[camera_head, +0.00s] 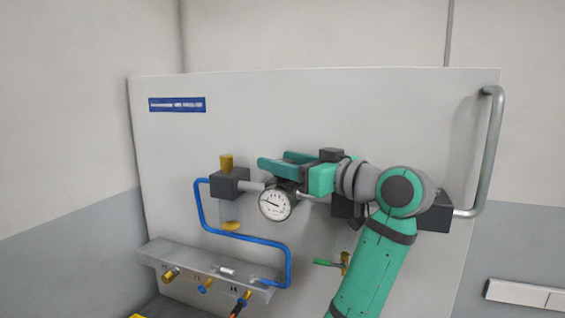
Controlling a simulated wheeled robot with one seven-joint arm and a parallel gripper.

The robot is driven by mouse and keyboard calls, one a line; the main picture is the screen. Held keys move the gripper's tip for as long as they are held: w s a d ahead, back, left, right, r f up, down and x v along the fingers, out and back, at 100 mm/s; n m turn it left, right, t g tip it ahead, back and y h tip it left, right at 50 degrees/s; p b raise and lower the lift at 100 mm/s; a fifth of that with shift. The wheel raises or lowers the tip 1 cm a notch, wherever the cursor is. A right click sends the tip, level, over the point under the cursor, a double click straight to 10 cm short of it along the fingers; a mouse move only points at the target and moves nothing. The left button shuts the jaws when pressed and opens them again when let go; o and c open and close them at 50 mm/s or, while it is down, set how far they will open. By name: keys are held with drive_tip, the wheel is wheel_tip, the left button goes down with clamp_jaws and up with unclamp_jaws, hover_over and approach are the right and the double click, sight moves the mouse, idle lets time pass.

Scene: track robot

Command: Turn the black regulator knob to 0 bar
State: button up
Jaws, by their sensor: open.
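A round white pressure gauge (275,204) with a dark needle is on the grey panel, left of the panel's centre. Its needle points left and slightly up; the scale is too small to read. My gripper (272,162) is just above the gauge, with its teal fingers reaching left and open. A dark part (288,186) of the regulator shows between the fingers and the gauge. The black knob cannot be made out; my gripper seems to cover it. I cannot tell whether the fingers are around it or touch it.
A black block (231,183) with a yellow top is left of the gauge. A blue tube (244,236) runs down to a grey ledge (205,268) with several fittings. A green-handled valve (328,262) is below my gripper. A grey pipe (489,150) runs along the right.

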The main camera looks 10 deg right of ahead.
drive_tip(key=shift+d, duration=0.1)
drive_tip(key=v, duration=1)
drive_tip(key=shift+s, duration=0.35)
drive_tip(key=shift+w+f, duration=0.1)
